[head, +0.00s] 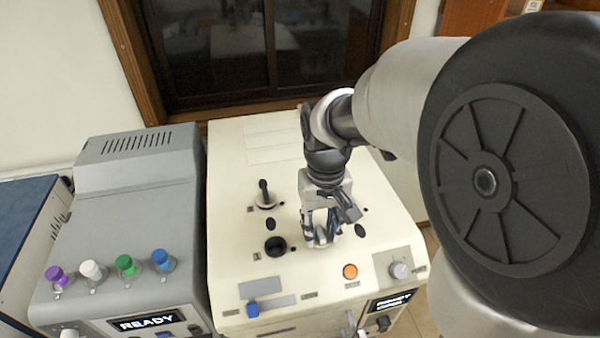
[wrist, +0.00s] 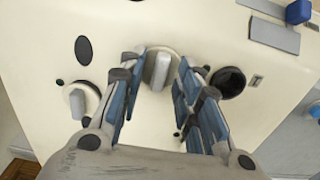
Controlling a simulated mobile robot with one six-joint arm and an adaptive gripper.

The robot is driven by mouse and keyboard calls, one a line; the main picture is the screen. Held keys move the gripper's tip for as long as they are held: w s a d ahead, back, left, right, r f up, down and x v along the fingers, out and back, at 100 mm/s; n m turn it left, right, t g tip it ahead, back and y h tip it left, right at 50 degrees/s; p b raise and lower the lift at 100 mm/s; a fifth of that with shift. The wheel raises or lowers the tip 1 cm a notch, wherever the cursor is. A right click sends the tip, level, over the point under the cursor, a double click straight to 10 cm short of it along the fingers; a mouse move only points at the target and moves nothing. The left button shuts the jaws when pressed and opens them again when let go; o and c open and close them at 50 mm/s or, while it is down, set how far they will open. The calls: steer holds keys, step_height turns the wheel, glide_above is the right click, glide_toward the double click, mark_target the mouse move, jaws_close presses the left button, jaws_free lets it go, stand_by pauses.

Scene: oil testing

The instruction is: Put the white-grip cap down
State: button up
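The white-grip cap (wrist: 157,70) sits on the cream machine top, a pale upright grip on a round base. My gripper (wrist: 160,82) is above it, with one finger on each side of the grip. The fingers stand apart, with a gap to the grip on both sides, so it looks open. In the head view my gripper (head: 322,238) points down at the machine top and largely hides the cap. Whether a port lies under the cap cannot be seen.
An open black port (head: 275,246) lies left of my gripper, also in the wrist view (wrist: 228,83). A black-handled cap (head: 265,195) stands behind it. An orange button (head: 350,271) is in front.

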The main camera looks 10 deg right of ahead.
mark_target(321, 232)
steer(key=shift+r, duration=0.15)
step_height(321, 232, up, 12)
steer(key=s+f+t, duration=0.2)
steer(key=s+t, duration=0.2)
steer(key=s, duration=1.1)
steer(key=shift+f+t+p, duration=0.35)
steer(key=shift+t+p, duration=0.05)
